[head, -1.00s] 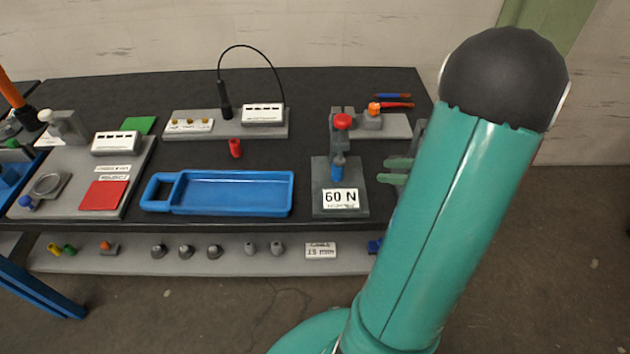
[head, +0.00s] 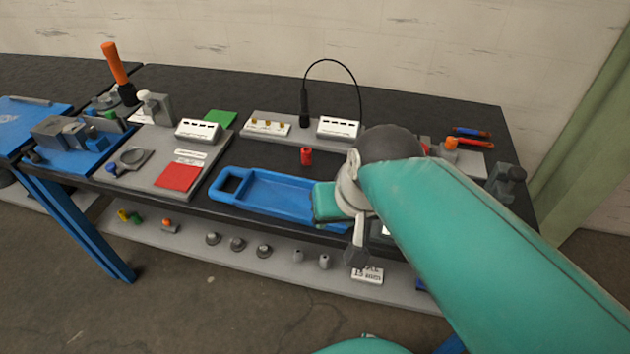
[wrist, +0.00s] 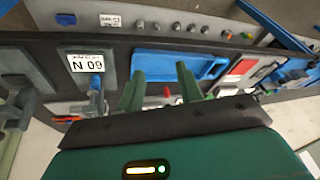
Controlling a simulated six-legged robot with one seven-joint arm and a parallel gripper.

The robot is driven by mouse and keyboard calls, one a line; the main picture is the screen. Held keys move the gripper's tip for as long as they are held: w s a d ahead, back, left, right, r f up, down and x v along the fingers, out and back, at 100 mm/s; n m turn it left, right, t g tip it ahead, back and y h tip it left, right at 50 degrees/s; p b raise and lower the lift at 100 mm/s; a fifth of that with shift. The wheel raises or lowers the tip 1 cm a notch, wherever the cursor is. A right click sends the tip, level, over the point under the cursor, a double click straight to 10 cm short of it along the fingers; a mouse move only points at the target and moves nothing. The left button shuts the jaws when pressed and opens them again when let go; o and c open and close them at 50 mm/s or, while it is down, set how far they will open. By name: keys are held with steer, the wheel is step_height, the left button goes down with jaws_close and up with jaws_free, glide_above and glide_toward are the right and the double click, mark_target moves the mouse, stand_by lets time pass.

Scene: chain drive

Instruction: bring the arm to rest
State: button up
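My gripper (wrist: 160,78) shows in the wrist view with its two green fingers apart and nothing held between them. My teal arm crosses the right half of the head view, its wrist over the right end of the blue tray (head: 262,193). The fingers cannot be made out clearly there. In the wrist view the tray (wrist: 218,66) lies beyond the fingertips, and they look apart from it, though the height gap is hard to judge.
A red cylinder (head: 306,156) stands behind the tray. The 60 N stand (wrist: 38,66) is mostly hidden by my arm in the head view. A grey board with a red pad (head: 178,177) lies left. Several small parts lie on the lower shelf (head: 190,250). The floor in front is clear.

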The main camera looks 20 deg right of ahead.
steer(key=shift+s+a+r+n+t+h, duration=0.25)
steer(key=shift+a+r+n+t, duration=0.4)
steer(key=shift+n, duration=0.45)
steer(key=shift+r, duration=0.1)
stand_by(0.5)
